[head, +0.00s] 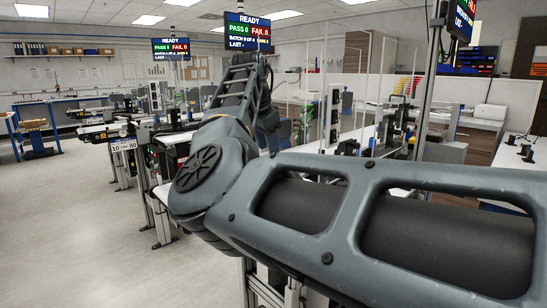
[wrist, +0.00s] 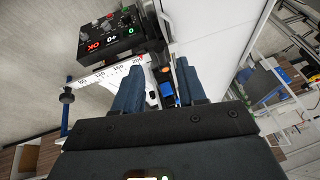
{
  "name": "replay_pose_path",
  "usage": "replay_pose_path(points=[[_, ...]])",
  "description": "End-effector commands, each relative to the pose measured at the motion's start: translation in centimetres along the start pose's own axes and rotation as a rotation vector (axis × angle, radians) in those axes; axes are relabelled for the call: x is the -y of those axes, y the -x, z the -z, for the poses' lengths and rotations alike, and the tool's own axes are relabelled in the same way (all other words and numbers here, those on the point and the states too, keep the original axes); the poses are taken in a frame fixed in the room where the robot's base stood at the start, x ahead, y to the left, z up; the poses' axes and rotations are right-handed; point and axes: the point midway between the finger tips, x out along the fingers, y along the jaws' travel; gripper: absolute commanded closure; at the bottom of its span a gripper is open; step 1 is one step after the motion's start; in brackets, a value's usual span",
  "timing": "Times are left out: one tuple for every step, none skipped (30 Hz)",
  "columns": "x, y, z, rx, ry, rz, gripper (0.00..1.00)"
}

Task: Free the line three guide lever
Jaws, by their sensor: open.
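In the wrist view my gripper (wrist: 160,80) has its two dark blue fingers apart, with nothing clearly held between them. Beyond the gap is a small dark mechanism with a blue block (wrist: 167,89) and an orange part, partly hidden by the fingers. I cannot tell whether this is the line three guide lever. A white scale strip with numbers (wrist: 105,76) runs left of the fingers. A black knob (wrist: 67,97) on a blue post stands at its left end. In the head view my own arm covers the nearest conveyor, and the fingers cannot be made out.
A black control box (wrist: 110,38) with lit readouts sits above the scale strip, close to the fingers. A white belt surface (wrist: 222,45) lies to the right. In the head view, more conveyors (head: 122,130) stand at left, beside open floor (head: 70,225). Status screens (head: 171,49) read READY.

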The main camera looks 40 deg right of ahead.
Motion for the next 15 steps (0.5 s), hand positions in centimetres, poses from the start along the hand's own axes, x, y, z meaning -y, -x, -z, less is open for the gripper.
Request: replay_pose_path(points=[[0.0,-0.8,0.1,0.000,0.000,-0.001,0.59],[0.0,-1.3,0.1,0.000,0.000,-0.002,0.59],[0.0,-2.0,0.1,0.001,0.000,-0.002,0.59],[0.0,-2.4,0.1,0.000,0.001,-0.001,0.59],[-0.1,-2.9,0.1,0.000,0.001,-0.002,0.59],[-0.1,-3.4,0.1,0.000,0.001,-0.001,0.59],[0.0,-3.8,0.1,0.000,0.001,-0.001,0.59],[0.0,-4.1,0.1,0.000,0.001,-0.001,0.59],[0.0,-4.5,0.1,0.000,0.001,-0.001,0.59],[0.0,-4.8,0.1,-0.001,0.001,0.000,0.59],[0.0,-5.0,0.1,-0.001,0.000,0.000,0.59],[0.0,-5.2,0.1,-0.001,0.000,0.000,0.59],[0.0,-5.3,0.1,0.000,0.000,0.000,0.59],[0.0,-5.4,0.1,0.000,-0.001,0.000,0.59],[0.0,-5.5,0.1,-0.001,-0.001,0.001,0.59]])
